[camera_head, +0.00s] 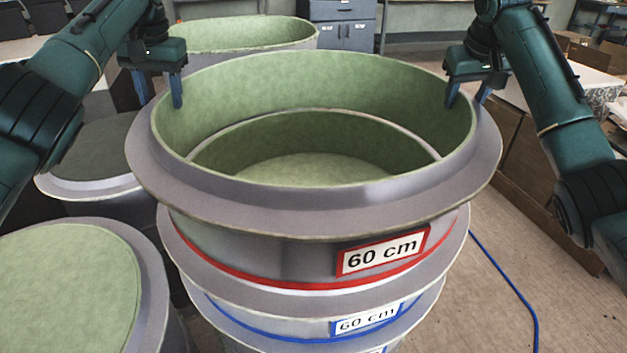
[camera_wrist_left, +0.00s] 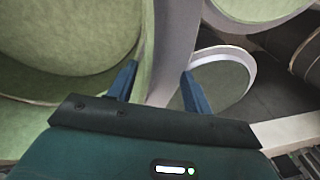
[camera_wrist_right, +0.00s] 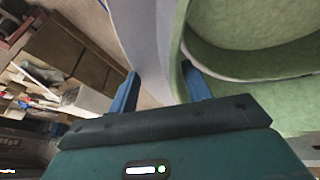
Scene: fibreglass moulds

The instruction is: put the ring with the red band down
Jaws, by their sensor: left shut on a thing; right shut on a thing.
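The ring with the red band (camera_head: 290,262) is grey outside and pale green inside, with a "60 cm" label. It sits level over a ring with a blue band (camera_head: 270,331), also labelled "60 cm". My right gripper (camera_head: 467,97) is shut on the opposite wall, also seen in the right wrist view (camera_wrist_right: 162,80).
A mould with a green top (camera_head: 65,285) stands close at front left, with another (camera_head: 95,150) behind it. A large green-lined mould (camera_head: 245,33) stands at the back. A blue hose (camera_head: 512,285) lies on open floor at right. Boxes (camera_head: 535,165) stand behind my right arm.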

